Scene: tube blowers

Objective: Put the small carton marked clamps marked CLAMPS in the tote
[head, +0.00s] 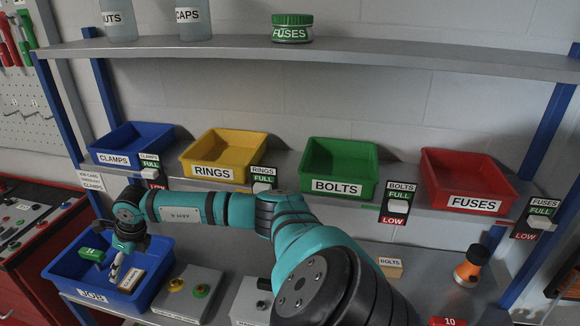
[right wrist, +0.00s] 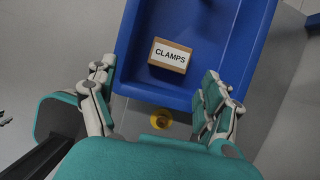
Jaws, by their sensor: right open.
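The small brown carton (right wrist: 169,56) with a white CLAMPS label lies flat on the floor of the blue tote (right wrist: 130,48). The tote, labelled JOB, stands at the lower left of the head view (head: 160,262), and the carton shows inside it there (head: 131,279). My right gripper (head: 116,272) is over the tote, its fingers pointing down. In the right wrist view the right gripper (right wrist: 157,95) is open and empty, fingers apart to either side, with the carton beyond the fingertips and not touching them. My left gripper is not in view.
A green item (head: 92,254) is at the tote's left. A grey button box (head: 187,292) stands right of the tote. A shelf above holds CLAMPS (head: 130,140), RINGS (head: 224,155), BOLTS (head: 338,167) and FUSES (head: 466,180) bins. An orange-and-black bottle (head: 470,268) stands at right.

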